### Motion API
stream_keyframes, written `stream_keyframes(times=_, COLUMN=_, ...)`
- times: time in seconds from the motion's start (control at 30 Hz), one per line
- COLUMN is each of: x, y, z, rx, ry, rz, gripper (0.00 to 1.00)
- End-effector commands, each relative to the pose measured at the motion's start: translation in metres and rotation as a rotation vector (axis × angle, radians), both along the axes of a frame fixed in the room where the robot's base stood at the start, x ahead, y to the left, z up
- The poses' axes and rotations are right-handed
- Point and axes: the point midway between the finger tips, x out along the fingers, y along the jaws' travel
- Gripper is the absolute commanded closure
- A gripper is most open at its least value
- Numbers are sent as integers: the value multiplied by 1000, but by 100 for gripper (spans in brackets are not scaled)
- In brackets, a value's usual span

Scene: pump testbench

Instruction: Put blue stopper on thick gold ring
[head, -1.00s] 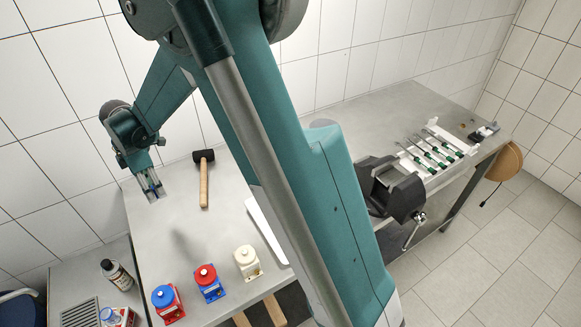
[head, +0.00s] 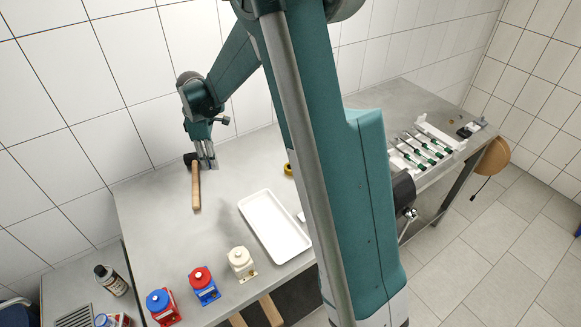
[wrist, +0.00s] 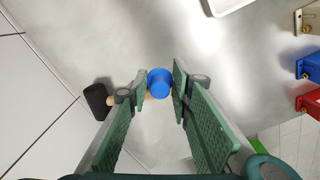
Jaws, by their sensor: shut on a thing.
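The blue stopper (wrist: 160,83) is between the fingertips of my gripper (wrist: 159,86) in the wrist view. My gripper is shut on it and holds it above the bench. In the head view my gripper (head: 208,163) hangs beside the black head of the hammer, and the stopper cannot be made out there. A yellow round piece (head: 288,169) shows partly behind my arm on the bench. I cannot tell whether it is the thick gold ring.
A hammer (head: 196,188) lies under and beside my gripper. A white tray (head: 272,226) lies in the middle. Blue-topped (head: 160,304), red-topped (head: 203,284) and cream (head: 241,262) pumps stand along the front edge. A rack of green-handled tools (head: 424,147) is at the far right.

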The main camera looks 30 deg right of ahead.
Motion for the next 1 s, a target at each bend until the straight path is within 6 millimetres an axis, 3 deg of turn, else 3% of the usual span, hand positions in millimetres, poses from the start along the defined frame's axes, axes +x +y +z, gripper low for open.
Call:
stream_keyframes(times=0.1, x=-4, y=-34, z=2, rx=0, ry=0, rz=-84, gripper=86)
stream_keyframes(times=0.5, x=-24, y=-137, z=8, rx=0, ry=0, rz=-354, gripper=86)
stream_keyframes(times=1.0, x=-61, y=-244, z=13, rx=0, ry=0, rz=-647, gripper=86)
